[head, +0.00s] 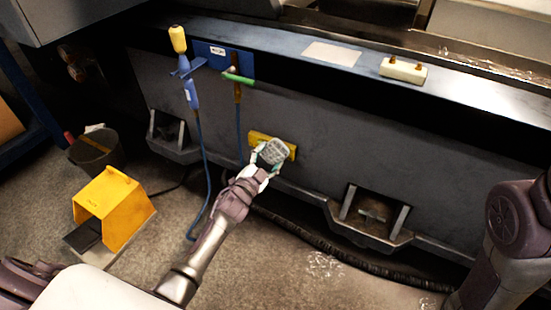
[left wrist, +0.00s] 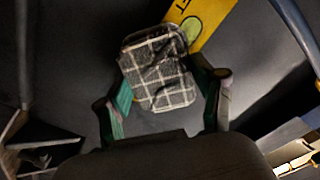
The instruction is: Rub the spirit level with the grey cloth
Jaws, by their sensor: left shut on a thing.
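The grey checked cloth (head: 275,151) is a folded pad in my left gripper (head: 266,166). In the left wrist view, the cloth (left wrist: 157,70) sits between the two green-padded fingers of that gripper (left wrist: 165,88). The yellow spirit level (head: 257,137) is against the dark front of the machine, behind the cloth, which hides its middle. In the left wrist view, the level (left wrist: 218,12) shows a green vial beside the cloth's upper corner. I cannot tell whether cloth and level touch. My right arm is at the right edge; its gripper is out of view.
A blue holder (head: 217,57) with hanging blue-cabled tools is on the machine, up and left of the level. A white block (head: 403,71) lies on the ledge. A yellow pedal housing (head: 112,205) and dark bucket (head: 98,150) stand on the floor at left.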

